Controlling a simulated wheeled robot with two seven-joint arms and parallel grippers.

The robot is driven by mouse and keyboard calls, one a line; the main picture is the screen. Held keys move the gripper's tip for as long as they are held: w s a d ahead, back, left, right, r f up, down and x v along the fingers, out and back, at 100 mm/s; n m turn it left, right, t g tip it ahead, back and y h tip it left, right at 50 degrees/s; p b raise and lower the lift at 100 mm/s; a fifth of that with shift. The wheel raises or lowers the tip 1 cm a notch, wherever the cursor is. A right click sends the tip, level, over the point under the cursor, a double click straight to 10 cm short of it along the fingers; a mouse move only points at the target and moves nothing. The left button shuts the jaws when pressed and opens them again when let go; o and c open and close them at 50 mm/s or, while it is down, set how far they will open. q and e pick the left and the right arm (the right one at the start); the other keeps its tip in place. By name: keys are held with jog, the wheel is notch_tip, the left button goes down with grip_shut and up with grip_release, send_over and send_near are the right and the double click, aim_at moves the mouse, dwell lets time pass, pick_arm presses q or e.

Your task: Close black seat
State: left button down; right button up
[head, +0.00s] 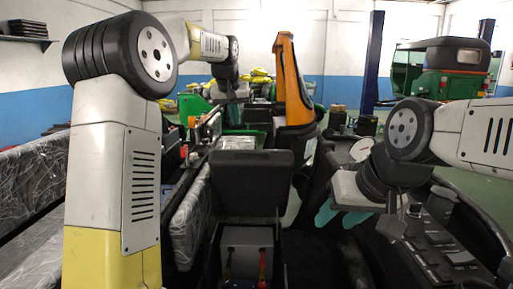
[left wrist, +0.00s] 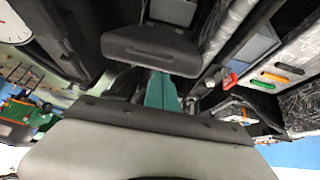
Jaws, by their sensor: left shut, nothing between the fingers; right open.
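The black seat (head: 252,178) stands raised over an open grey compartment (head: 247,252) in the middle of the head view. It also shows in the left wrist view (left wrist: 150,50) as a dark padded panel. My left gripper (head: 233,114) is shut and empty, above and beyond the seat. In the left wrist view its teal fingers (left wrist: 161,92) point towards the seat's edge; I cannot tell whether they touch it. My right gripper (head: 342,214) is open and empty, right of the seat, over the dark interior.
A plastic-wrapped bench (head: 190,225) lies left of the seat. An orange-and-black upright piece (head: 289,85) stands behind it. A black console (head: 440,250) is at the lower right. Coloured-handled tools (left wrist: 282,70) lie on the left wrist view's right. A green rickshaw (head: 440,70) stands farther back.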

pick_arm(q)
jog(key=shift+y, duration=0.4)
jog(key=w+d+f, duration=0.2)
jog(key=w+f, duration=0.2)
jog(key=w, duration=0.2)
jog(key=w+d+f, duration=0.2)
jog(key=w+f, duration=0.3)
jog(key=w, duration=0.1)
jog(key=w+d+f, duration=0.2)
jog(key=w+f, duration=0.3)
jog(key=w, duration=0.1)
jog(key=shift+w, duration=0.1)
jog(key=shift+s+f, duration=0.3)
jog(key=shift+s, duration=0.7)
jog(key=shift+s+f, duration=0.25)
jog(key=shift+s, duration=0.7)
